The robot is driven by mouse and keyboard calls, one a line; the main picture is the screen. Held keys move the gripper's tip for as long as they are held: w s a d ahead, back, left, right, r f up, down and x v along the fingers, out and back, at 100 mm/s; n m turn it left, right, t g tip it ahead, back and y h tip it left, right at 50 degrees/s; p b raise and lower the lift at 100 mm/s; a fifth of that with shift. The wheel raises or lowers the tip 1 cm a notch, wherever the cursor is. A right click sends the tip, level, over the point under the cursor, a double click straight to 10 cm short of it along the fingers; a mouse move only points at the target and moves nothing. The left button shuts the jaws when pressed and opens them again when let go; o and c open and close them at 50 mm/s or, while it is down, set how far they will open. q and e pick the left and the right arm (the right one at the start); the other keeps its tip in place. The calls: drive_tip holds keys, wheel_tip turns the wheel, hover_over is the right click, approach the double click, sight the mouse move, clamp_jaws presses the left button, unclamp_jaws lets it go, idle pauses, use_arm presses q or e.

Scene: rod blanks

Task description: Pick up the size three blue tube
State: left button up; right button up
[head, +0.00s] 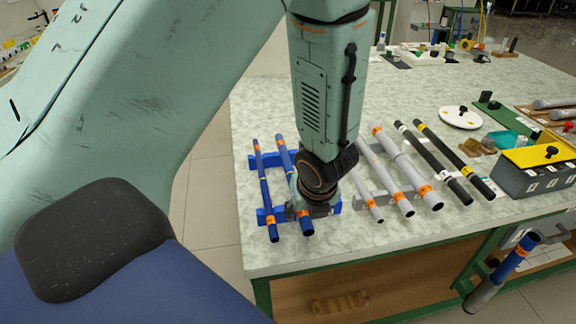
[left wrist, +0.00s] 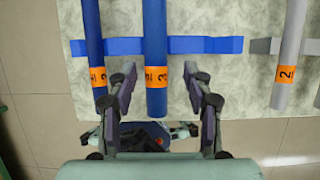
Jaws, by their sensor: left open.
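Two blue tubes lie side by side on a blue rack (left wrist: 217,45) on the table. The thinner left blue tube (head: 264,190) has orange bands and also shows in the left wrist view (left wrist: 91,40). The thicker right blue tube (left wrist: 155,35) has an orange label whose digit looks like a 3, though I cannot read it surely. My left gripper (left wrist: 160,85) is open, with one finger on each side of this thicker tube. In the head view my left gripper (head: 312,200) hides the middle of that tube (head: 306,226). My right gripper is not in view.
Grey tubes (head: 404,165) on a grey rack and black tubes (head: 432,150) lie to the right. A grey box with a yellow top (head: 537,157) stands farther right. A blue-and-grey tube (head: 514,257) is tilted beside the front edge. The thinner blue tube is close to my left finger.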

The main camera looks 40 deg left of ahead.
use_arm(q)
drive_tip(key=shift+s+a, duration=0.15)
drive_tip(key=shift+a, duration=0.2)
drive_tip(key=shift+c, duration=0.3)
drive_tip(key=shift+d, duration=0.25)
drive_tip(key=c, duration=0.4)
drive_tip(key=shift+a, duration=0.2)
drive_tip(key=c, duration=0.5)
drive_tip(key=shift+d+r, duration=0.1)
